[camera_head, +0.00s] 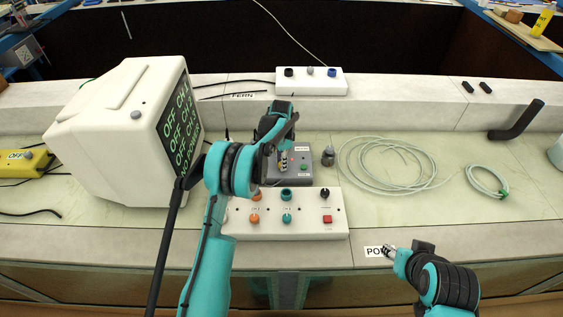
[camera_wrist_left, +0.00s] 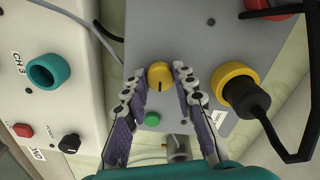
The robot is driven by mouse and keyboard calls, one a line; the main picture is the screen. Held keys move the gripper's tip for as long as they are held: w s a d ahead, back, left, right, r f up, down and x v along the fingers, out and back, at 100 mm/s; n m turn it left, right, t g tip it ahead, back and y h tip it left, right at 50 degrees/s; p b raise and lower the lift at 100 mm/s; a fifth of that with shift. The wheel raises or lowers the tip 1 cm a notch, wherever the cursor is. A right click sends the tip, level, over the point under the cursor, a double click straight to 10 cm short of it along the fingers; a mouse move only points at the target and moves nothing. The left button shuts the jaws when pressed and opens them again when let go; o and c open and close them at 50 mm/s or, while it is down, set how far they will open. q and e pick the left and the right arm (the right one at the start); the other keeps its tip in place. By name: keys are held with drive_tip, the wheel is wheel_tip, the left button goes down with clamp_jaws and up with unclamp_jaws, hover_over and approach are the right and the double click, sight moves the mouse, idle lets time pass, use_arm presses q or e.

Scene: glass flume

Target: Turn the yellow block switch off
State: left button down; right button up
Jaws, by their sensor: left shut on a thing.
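A yellow block (camera_head: 32,162) with a white OFF label and a grey knob lies at the far left, partly cut by the edge. My left gripper (camera_head: 283,160) is far to its right, over a grey box (camera_head: 298,175). In the left wrist view, my left gripper (camera_wrist_left: 163,70) has its fingertips on both sides of a yellow knob (camera_wrist_left: 161,76) on that box and is shut on it. A dark line marks the knob. My right gripper (camera_head: 388,250) is near the front ledge, away from the yellow block; its jaws are too small to read.
A white monitor (camera_head: 103,128) with green OFF lines stands between the yellow block and my left arm. A white panel (camera_head: 333,213) with knobs and a red button lies in front of the grey box. Coiled tubing (camera_head: 385,165) lies right. A white box (camera_head: 311,82) stands behind.

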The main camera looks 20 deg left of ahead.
use_arm(q)
drive_tip(key=n, duration=0.8)
drive_tip(key=shift+n, duration=0.4)
drive_tip(key=n, duration=0.4)
drive_tip(key=shift+d+n, duration=0.1)
drive_tip(key=shift+n, duration=1.8)
drive_tip(key=c, duration=1.2)
unclamp_jaws()
